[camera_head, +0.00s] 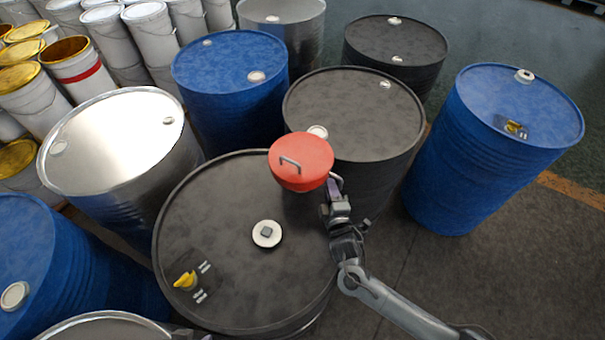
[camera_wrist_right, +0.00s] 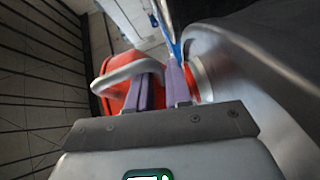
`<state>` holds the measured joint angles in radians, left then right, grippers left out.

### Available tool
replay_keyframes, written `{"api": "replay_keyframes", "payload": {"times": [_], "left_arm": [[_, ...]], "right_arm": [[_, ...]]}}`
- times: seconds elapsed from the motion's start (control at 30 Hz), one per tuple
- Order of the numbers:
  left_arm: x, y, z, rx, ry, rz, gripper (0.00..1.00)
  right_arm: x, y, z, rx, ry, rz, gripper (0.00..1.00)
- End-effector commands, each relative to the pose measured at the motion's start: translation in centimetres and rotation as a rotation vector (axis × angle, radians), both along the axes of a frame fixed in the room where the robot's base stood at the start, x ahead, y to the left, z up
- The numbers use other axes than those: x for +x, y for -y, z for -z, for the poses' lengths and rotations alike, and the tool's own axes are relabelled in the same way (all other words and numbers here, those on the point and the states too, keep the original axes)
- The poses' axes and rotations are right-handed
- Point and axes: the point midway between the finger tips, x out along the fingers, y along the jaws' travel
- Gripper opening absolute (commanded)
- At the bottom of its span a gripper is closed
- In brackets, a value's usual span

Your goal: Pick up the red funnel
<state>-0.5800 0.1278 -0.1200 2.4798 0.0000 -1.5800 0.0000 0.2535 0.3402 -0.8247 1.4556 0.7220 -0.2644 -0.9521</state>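The red funnel (camera_head: 304,163), a red lidded body with a grey handle on its top, shows in the head view over the far right rim of the front black drum (camera_head: 215,235). My right gripper (camera_head: 335,184) is at the funnel's right side. In the right wrist view its purple fingers (camera_wrist_right: 162,88) are close together against the red funnel (camera_wrist_right: 117,97), seemingly shut on its edge. The grey handle curves beside the fingers. The exact grip point is partly hidden. My left gripper is not clearly seen.
A second black drum (camera_head: 352,115) stands just behind the funnel. Blue drums (camera_head: 490,150) stand to the right and behind, a steel drum (camera_head: 118,140) to the left. White and yellow-topped pails (camera_head: 75,70) fill the back left. Floor at the lower right (camera_head: 500,270) is clear.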

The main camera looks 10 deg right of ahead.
Motion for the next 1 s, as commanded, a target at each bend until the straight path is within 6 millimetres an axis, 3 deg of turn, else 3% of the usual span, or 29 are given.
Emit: {"api": "replay_keyframes", "payload": {"times": [0.17,0.3,0.77,1.0], "left_arm": [[0.0,0.0,0.0,0.000,0.001,0.000,0.43],[0.0,0.0,0.0,-0.002,0.001,-0.002,0.43],[0.0,0.3,-0.1,-0.014,0.001,-0.009,0.43],[0.0,0.3,-0.3,-0.011,0.001,-0.007,0.43]], "right_arm": [[0.0,0.0,0.0,0.000,0.000,0.000,0.19],[0.0,0.0,0.0,0.000,0.000,0.000,0.00],[0.0,0.0,-0.2,0.003,0.003,0.001,0.00],[0.0,0.0,-1.3,0.004,0.004,0.001,0.00]]}}
